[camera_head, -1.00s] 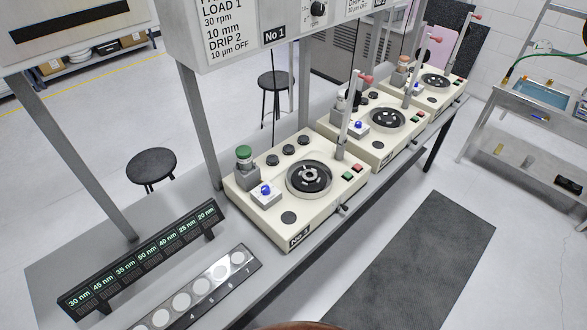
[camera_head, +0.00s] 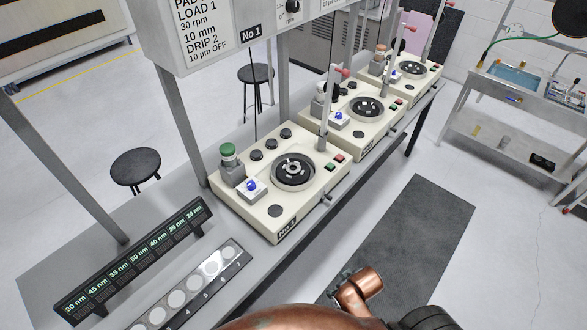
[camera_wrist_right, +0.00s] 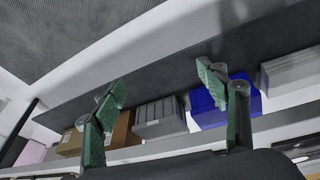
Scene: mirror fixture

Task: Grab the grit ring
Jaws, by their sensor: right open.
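A small light-grey ring (camera_head: 293,167) lies on the dark round plate (camera_head: 305,182) of the nearest cream machine, No 1 (camera_head: 277,215). I take it to be the grit ring, but no label on it is readable. My right gripper (camera_wrist_right: 162,82) shows in the right wrist view, with two green-padded fingers wide apart and nothing between them. The ring is not visible in that wrist view. In the head view only copper and black parts of my arm show at the bottom, away from the ring. My left gripper is not in view.
Two more cream machines (camera_head: 372,140) stand further along the bench. A row of pale discs (camera_head: 194,283) and a dark display strip (camera_head: 135,255) lie at the near left. A post (camera_head: 325,110) rises beside the plate. The wrist view shows blue (camera_wrist_right: 212,105) and grey bins (camera_wrist_right: 158,118).

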